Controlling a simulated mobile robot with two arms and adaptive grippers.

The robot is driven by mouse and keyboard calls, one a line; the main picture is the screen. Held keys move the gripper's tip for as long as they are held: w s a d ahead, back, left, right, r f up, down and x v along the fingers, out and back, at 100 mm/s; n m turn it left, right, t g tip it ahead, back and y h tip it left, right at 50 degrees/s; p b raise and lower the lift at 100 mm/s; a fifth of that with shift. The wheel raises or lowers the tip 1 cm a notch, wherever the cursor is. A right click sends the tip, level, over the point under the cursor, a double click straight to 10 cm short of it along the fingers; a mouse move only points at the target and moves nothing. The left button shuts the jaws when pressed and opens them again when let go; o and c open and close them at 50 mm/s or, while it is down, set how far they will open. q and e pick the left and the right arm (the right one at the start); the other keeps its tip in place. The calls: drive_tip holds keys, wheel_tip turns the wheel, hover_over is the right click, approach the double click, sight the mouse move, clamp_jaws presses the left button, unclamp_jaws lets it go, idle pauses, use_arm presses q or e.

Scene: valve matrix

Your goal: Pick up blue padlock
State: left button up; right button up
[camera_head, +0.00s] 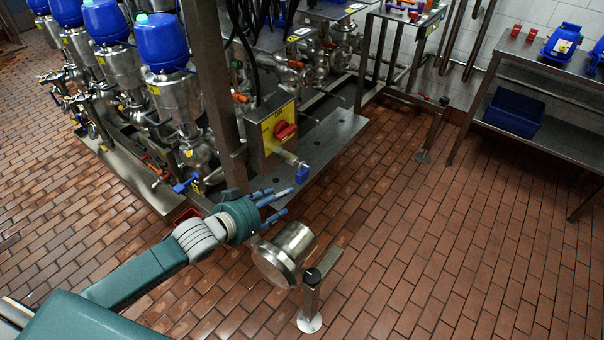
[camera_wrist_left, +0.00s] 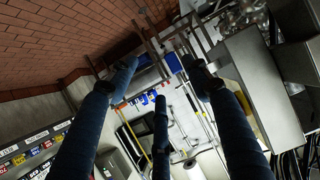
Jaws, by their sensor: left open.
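A small blue padlock (camera_head: 302,173) is at the end of a metal piece beside the yellow switch box (camera_head: 277,135) with its red knob. My left gripper (camera_head: 287,201) is open, its blue fingers spread and pointing right, just below and left of the padlock and apart from it. In the left wrist view the three fingers (camera_wrist_left: 160,78) are spread with nothing held. A blue patch shows beyond the fingertips there; I cannot tell whether it is the padlock. My right gripper is not in view.
A steel cylinder (camera_head: 285,254) and a short post (camera_head: 310,300) stand right below my left gripper. A steel upright (camera_head: 215,90) and blue-topped valves (camera_head: 165,45) are at left. A steel shelf (camera_head: 550,75) with a blue bin (camera_head: 514,112) is at right. The tiled floor between is clear.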

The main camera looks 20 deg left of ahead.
sight(299, 179)
use_arm(q)
drive_tip(key=shift+t, duration=0.3)
drive_tip(key=w, duration=0.2)
drive_tip(key=w+d, duration=0.1)
drive_tip(key=w, duration=0.2)
drive_tip(key=shift+w+r, duration=0.15)
drive_tip(key=shift+w, duration=0.2)
drive_tip(key=p+x, duration=0.1)
drive_tip(key=x, duration=0.5)
drive_tip(key=shift+s+d, duration=0.1)
drive_tip(key=shift+d, duration=0.05)
drive_tip(key=shift+s+r, duration=0.1)
drive_tip(key=c, duration=0.3)
clamp_jaws()
